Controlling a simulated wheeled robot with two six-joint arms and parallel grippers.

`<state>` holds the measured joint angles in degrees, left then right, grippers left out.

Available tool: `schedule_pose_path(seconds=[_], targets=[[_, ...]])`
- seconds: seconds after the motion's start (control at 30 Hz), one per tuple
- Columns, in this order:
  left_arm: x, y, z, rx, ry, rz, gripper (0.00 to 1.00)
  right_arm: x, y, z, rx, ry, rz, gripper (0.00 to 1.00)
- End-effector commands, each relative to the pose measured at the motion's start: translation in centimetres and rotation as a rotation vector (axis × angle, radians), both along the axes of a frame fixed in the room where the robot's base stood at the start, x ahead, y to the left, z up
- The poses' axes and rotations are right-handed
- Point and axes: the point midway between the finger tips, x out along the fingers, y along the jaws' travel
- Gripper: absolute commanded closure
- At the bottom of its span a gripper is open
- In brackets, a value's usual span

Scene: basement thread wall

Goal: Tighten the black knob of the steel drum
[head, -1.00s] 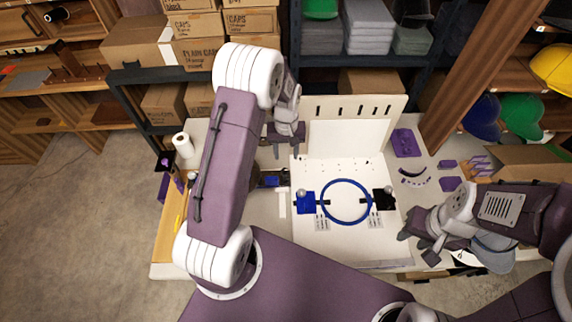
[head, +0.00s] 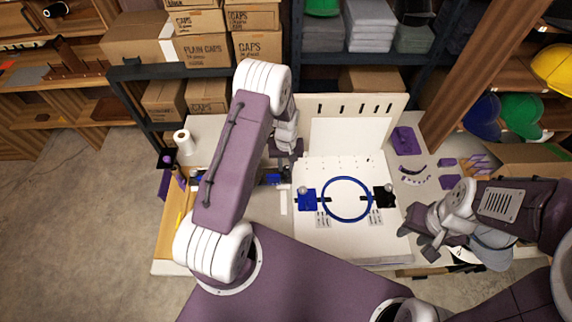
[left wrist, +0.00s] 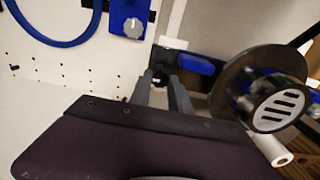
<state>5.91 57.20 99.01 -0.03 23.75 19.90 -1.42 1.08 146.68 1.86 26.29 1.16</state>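A black fitting with a blue part (head: 271,179) lies left of the white board in the head view. It also shows in the left wrist view (left wrist: 195,64). A small dark rounded part (left wrist: 160,75) shows between my left fingertips; I cannot tell whether it is the black knob or whether they touch it. A dark-rimmed disc (left wrist: 232,84) with a slotted steel centre is at the right of the wrist view; I cannot tell whether it is the steel drum. My left gripper (head: 286,150) has its fingers apart. My right gripper (head: 420,243) is open and empty.
A blue hoop (head: 347,199) sits on the white board (head: 340,245) between a blue clamp (head: 307,200) and a black clamp (head: 384,197). A white roll (head: 183,143) stands at the left. Purple parts (head: 404,140) lie at the right. My left arm hides part of the table.

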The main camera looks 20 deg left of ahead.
Motion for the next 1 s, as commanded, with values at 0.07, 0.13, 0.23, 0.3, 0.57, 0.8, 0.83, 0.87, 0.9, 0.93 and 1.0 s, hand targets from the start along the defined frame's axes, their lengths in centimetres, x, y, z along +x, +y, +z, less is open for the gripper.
schedule_pose_path(seconds=[0.07,0.13,0.23,0.3,0.57,0.8,0.83,0.87,0.9,0.93,1.0], targets=[[-0.02,-0.03,0.02,0.0,0.001,0.0,1.0,0.0,0.0,0.0,0.0,0.0,0.0,0.64],[-0.01,-0.04,0.02,0.0,0.001,-0.001,1.0,0.0,0.0,0.0,0.0,0.0,0.0,0.64],[-0.02,-0.04,0.02,0.0,0.001,-0.01,1.0,0.0,0.0,-0.01,0.0,0.0,0.0,0.64],[-0.02,-0.04,0.02,0.0,0.001,-0.025,1.0,0.0,0.0,-0.02,0.0,0.0,0.0,0.64],[-0.02,-0.04,0.02,0.0,0.001,-0.168,1.0,0.0,0.0,-0.15,0.0,0.0,0.0,0.64],[-0.02,-0.04,0.03,0.0,0.001,-0.388,1.0,0.0,0.0,-0.31,0.0,0.0,0.0,0.64],[-0.02,-0.04,0.03,0.0,0.001,-0.417,1.0,0.0,0.0,-0.32,0.0,0.0,0.0,0.64],[-0.02,-0.04,0.03,0.0,0.001,-0.446,1.0,0.0,0.0,-0.34,0.0,0.0,0.0,0.64],[-0.02,-0.04,0.03,0.0,0.001,-0.484,1.0,0.0,0.0,-0.36,0.0,0.0,0.0,0.64],[-0.02,-0.04,0.03,0.0,0.001,-0.512,1.0,0.0,0.0,-0.38,0.0,0.0,0.0,0.64],[-0.02,-0.04,0.03,0.0,0.001,-0.579,1.0,0.0,0.0,-0.41,0.0,0.0,0.0,0.64]])
